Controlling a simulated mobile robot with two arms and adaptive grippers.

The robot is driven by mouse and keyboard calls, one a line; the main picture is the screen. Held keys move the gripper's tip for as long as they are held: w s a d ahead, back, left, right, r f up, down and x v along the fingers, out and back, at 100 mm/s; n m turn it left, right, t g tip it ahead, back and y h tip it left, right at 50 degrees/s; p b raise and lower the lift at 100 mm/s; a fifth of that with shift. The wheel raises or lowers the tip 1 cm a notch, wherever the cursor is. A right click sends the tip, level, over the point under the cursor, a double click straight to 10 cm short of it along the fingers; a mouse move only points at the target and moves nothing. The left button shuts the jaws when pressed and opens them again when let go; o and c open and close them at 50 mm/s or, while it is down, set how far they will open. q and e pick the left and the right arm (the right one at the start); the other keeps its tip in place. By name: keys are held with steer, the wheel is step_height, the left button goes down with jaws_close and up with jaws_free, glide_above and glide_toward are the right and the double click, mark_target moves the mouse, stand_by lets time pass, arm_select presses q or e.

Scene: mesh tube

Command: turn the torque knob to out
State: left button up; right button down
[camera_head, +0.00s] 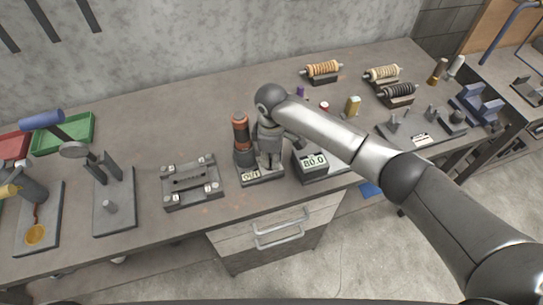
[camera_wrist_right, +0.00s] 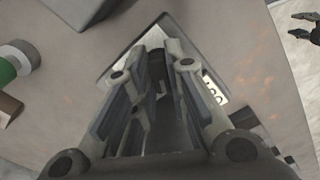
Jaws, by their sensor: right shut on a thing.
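A dark upright device with an orange-red and black cylinder (camera_head: 240,135) stands on a small grey base on the bench, with a white label (camera_head: 251,175) at its front edge, too small to read surely. My right gripper (camera_head: 270,158) points down over the base, just right of the cylinder. In the right wrist view the fingers of my right gripper (camera_wrist_right: 160,85) are closed around a dark part between them. That part is mostly hidden by the fingers, so I cannot see the knob or its setting clearly. My left gripper does not show in the head view.
A box with an "80.0" display (camera_head: 313,161) stands close to the right of my right gripper. A grey plate fixture (camera_head: 191,183) is to the left. Coils on stands (camera_head: 322,70) are at the back right. The bench behind the device is clear.

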steer(key=shift+r, duration=0.1)
stand_by(0.4)
steer(key=c, duration=1.4)
jaws_free()
steer(key=shift+c, duration=0.2)
step_height(320, 180, up, 12)
